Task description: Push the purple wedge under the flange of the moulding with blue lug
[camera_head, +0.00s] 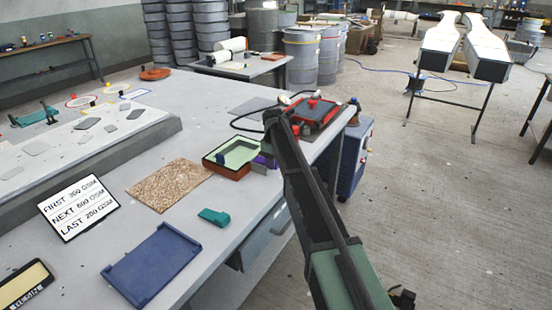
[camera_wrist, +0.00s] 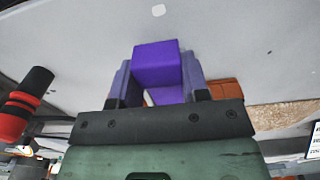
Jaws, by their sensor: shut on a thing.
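The purple wedge (camera_wrist: 157,68) is between the two fingers of my gripper (camera_wrist: 160,82) in the wrist view, over the grey table. In the head view a bit of the wedge (camera_head: 268,159) shows beside my dark arm, which hides most of the gripper. The moulding (camera_head: 241,151) is an orange-red open box with a pale green inside, just left of the gripper. Its dark blue lug (camera_head: 220,158) stands at the left side. Part of an orange thing (camera_wrist: 226,89), probably the moulding, shows behind the right finger in the wrist view. I cannot tell whether the wedge touches the flange.
A brown chipboard (camera_head: 170,185), a teal block (camera_head: 214,216) and a blue tray (camera_head: 152,264) lie left and in front. A red and black device (camera_head: 313,112) with a cable stands behind the gripper. The table's right edge is close to my arm.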

